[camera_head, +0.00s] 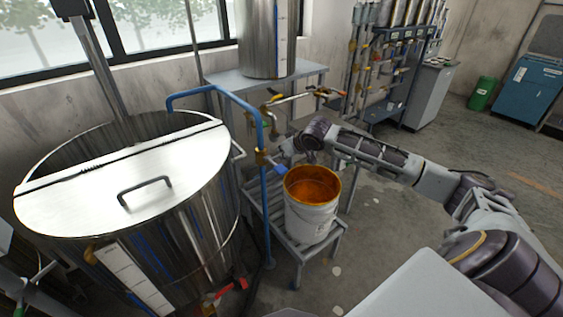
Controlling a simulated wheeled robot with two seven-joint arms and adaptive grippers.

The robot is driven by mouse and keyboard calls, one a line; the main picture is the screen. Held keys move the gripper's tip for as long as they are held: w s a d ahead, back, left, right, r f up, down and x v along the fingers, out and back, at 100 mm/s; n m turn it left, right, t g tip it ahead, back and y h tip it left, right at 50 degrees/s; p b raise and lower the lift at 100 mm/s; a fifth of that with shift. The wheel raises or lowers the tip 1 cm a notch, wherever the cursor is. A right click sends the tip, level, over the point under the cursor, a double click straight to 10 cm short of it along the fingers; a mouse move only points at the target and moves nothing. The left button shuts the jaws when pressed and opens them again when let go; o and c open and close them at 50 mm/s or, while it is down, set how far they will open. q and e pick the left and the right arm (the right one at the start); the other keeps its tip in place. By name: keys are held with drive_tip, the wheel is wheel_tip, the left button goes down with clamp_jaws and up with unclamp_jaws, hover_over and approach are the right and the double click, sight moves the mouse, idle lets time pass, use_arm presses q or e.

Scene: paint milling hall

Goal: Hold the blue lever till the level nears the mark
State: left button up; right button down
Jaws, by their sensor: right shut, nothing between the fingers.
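The blue lever (279,168) sits on a brass valve (261,157) on the blue pipe (262,205), just above the bucket's left rim. My right gripper (285,155) is shut and empty, close above the lever. I cannot tell whether it touches the lever. The white bucket (311,220) stands upright on a slatted stand, with an orange-brown inside. A clear paint surface and a mark inside it are too small to make out. The large steel tank (190,230) on the left has a white scale strip (137,278). My left gripper is out of view.
The slatted metal stand (303,252) holds the bucket. A second steel tank (262,40) stands on a grey table (222,79) behind. A red-handled valve (231,288) is low on the large tank. A pipe rack (392,75) stands behind my right arm. Open floor lies to the right.

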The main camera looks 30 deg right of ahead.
sight(281, 169)
drive_tip(key=shift+w+f, duration=0.25)
drive_tip(key=shift+w, duration=0.05)
drive_tip(key=shift+w+f+p, duration=0.1)
drive_tip(key=shift+f+p, duration=0.25)
drive_tip(key=shift+f, duration=1.85)
drive_tip(key=shift+w, duration=0.1)
